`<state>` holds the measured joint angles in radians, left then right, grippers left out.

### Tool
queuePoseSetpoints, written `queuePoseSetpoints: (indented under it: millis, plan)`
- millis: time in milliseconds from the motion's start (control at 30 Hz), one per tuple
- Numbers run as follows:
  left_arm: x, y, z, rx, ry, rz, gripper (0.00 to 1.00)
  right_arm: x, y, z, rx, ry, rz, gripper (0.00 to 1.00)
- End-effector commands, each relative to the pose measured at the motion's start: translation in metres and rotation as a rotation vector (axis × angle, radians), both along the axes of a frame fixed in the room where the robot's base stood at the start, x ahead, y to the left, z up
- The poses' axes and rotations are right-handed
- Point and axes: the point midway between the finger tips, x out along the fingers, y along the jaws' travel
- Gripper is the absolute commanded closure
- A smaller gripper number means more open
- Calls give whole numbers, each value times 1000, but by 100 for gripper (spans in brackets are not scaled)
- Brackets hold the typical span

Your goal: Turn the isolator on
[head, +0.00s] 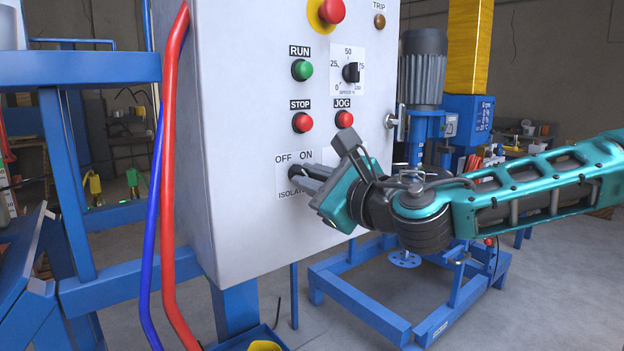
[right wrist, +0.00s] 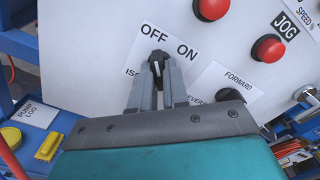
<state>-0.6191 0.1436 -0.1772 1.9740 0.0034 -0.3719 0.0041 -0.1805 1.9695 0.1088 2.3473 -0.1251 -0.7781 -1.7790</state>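The isolator knob (head: 294,174) is a small black knob on the white control panel (head: 236,225), below the words OFF and ON. It also shows in the right wrist view (right wrist: 157,60), between OFF on the left and ON on the right. My right gripper (head: 303,181) comes from the right and reaches the knob. In the right wrist view its two grey fingers (right wrist: 158,72) stand one on each side of the knob and look closed on it. The fingers cover much of the knob, and I cannot tell which way it points. My left gripper is not in view.
Above are green RUN (head: 302,70), red STOP (head: 302,123) and red JOG (head: 344,119) buttons, a speed dial (head: 351,72) and an emergency stop (head: 331,11). A FORWARD label (right wrist: 238,80) is partly hidden by my gripper. Red and blue hoses (head: 169,180) run along the panel's left.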

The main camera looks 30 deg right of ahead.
Motion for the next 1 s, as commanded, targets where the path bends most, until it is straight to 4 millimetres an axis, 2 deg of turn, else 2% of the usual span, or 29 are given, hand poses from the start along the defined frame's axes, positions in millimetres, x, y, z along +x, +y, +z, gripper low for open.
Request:
queuePoseSetpoints:
  millis: [33, 133, 567, 767, 1000]
  plan:
    - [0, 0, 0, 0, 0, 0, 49, 0, 0, 0, 0, 0, 0, 90]
    - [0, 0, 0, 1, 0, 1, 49, 0, 0, 0, 0, 0, 0, 100]
    - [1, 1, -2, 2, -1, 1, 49, 0, 0, 0, 22, 1, -1, 100]
    - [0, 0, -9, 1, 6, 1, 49, 0, 0, -1, 106, 6, -1, 100]
    - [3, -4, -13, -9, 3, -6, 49, 0, 0, -2, 299, 21, 0, 100]
